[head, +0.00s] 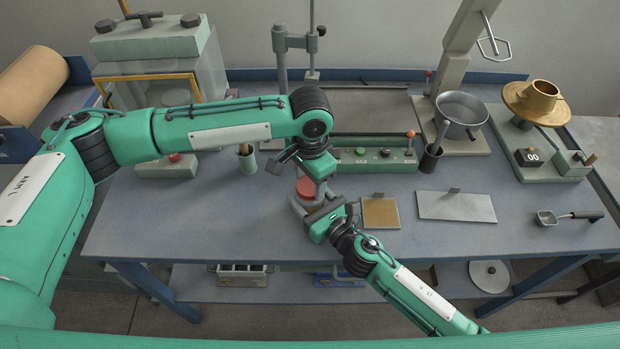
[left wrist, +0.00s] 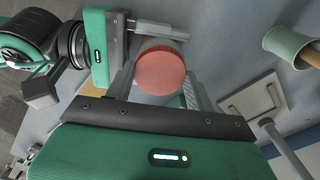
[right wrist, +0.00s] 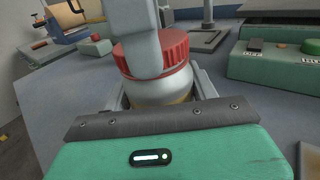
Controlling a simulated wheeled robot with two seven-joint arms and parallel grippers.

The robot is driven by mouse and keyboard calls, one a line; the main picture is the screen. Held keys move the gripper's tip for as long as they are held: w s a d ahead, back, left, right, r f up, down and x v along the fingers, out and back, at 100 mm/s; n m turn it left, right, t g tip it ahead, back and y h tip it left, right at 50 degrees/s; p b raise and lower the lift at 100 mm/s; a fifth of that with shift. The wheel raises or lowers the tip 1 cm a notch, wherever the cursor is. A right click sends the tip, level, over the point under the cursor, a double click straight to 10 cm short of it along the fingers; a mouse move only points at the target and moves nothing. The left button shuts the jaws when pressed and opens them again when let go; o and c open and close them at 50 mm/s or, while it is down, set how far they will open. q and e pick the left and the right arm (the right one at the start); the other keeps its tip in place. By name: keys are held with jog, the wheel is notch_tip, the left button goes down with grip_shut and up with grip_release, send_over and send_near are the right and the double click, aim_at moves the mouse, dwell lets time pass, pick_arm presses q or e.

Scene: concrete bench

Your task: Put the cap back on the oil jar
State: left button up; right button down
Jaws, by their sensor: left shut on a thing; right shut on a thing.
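The oil jar (right wrist: 160,92) is a pale, clear-walled jar with yellowish contents low in it, standing upright on the bench. The red ribbed cap (left wrist: 161,70) sits at the jar's mouth; whether it is seated or threaded I cannot tell. In the head view the cap (head: 305,187) shows between my two grippers. My left gripper (head: 312,184) comes from above and is shut on the cap, one finger crossing its near side in the right wrist view. My right gripper (head: 312,212) is shut around the jar body from the front. The jar's lower part is mostly hidden by it.
A green control box (head: 375,158) stands behind. A tan square plate (head: 380,213) and a grey plate (head: 456,206) lie to the right. A dark cup (head: 430,160) and a cup with a wooden handle (head: 246,161) stand nearby. The front left bench is clear.

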pick_arm(q)
jog(key=m, duration=1.1)
jog(key=shift+m, duration=0.3)
jog(key=o, duration=1.2)
jog(key=shift+c, duration=0.2)
notch_tip(320, 180, up, 12)
